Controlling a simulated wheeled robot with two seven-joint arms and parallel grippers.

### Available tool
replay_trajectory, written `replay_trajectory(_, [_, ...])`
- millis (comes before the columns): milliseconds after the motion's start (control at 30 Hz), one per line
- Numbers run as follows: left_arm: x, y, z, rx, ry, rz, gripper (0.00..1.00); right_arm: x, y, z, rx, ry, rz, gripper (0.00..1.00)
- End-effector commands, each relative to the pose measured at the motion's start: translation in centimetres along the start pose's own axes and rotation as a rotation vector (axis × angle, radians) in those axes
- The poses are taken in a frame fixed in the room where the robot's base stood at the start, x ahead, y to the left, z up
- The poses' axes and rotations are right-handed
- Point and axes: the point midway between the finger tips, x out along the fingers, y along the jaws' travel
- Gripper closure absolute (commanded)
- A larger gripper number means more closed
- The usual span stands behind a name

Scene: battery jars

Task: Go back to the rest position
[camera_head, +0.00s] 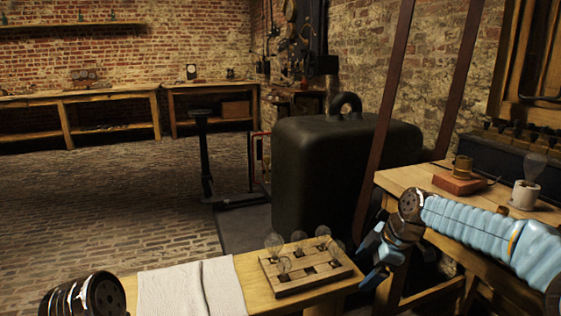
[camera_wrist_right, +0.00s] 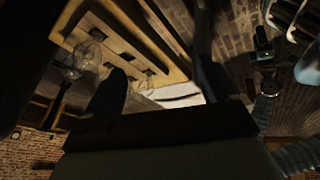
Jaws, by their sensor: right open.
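My right gripper (camera_head: 370,260) is just right of the front table's right end, its blue fingers apart with nothing between them. In the right wrist view the dark fingers (camera_wrist_right: 160,88) also stand apart and empty. A wooden rack (camera_head: 310,283) with several clear glass bulbs or jars (camera_head: 273,242) sits on the table, left of the gripper and apart from it. The rack also shows at the upper left of the wrist view (camera_wrist_right: 150,50). A dark round part of my left arm shows at the bottom left; my left gripper is out of view.
A white cloth (camera_head: 190,288) lies on the front table (camera_head: 257,290). A side table (camera_head: 405,180) at right holds a brick-coloured block (camera_head: 460,183) and a white cup with a glass bulb (camera_head: 525,193). A large dark tank (camera_head: 330,170) stands behind. The floor at left is open.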

Motion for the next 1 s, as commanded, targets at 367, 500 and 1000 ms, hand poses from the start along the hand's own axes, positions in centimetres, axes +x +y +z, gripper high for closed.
replay_trajectory(367, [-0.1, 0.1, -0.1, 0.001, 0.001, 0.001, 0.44, 7.8, -2.1, 1.0, 0.228, 0.013, -0.034, 0.12])
replay_trajectory(500, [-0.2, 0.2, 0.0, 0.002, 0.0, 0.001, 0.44, 12.6, -4.3, 1.7, 0.386, 0.015, -0.056, 0.12])
replay_trajectory(1000, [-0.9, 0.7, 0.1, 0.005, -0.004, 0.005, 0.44, 30.3, -29.2, 6.3, 1.456, -0.13, -0.124, 0.12])
